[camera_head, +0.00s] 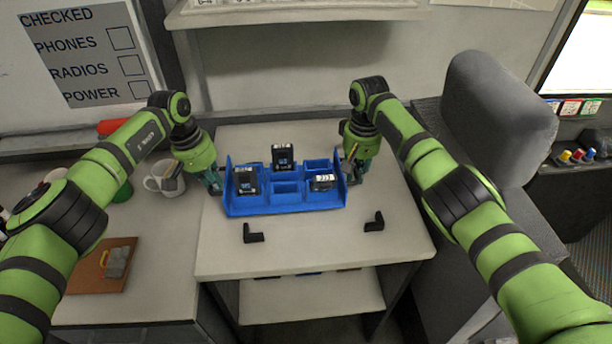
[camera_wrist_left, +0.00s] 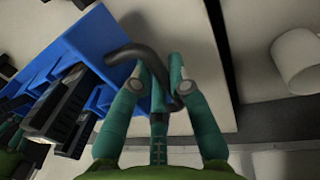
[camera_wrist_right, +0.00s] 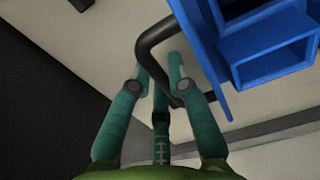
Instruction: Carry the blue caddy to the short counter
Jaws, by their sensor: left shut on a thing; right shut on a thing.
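The blue caddy (camera_head: 285,209) is over the short counter (camera_head: 320,248) in the middle of the head view. It has several compartments, and three black devices stand in it, among them a left one (camera_head: 246,182) and a back one (camera_head: 283,157). My left gripper (camera_head: 214,184) is shut on the caddy's dark left handle (camera_wrist_left: 135,55). My right gripper (camera_head: 354,172) is shut on the dark right handle (camera_wrist_right: 150,45). The caddy looks level. I cannot tell whether its base touches the counter top.
Two black corner brackets (camera_head: 253,234) (camera_head: 374,221) lie on the counter in front of the caddy. A white mug (camera_head: 164,180) and a brown clipboard (camera_head: 104,265) are on the left desk. A grey seat (camera_head: 492,115) stands at the right. A shelf edge (camera_head: 300,16) overhangs at the back.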

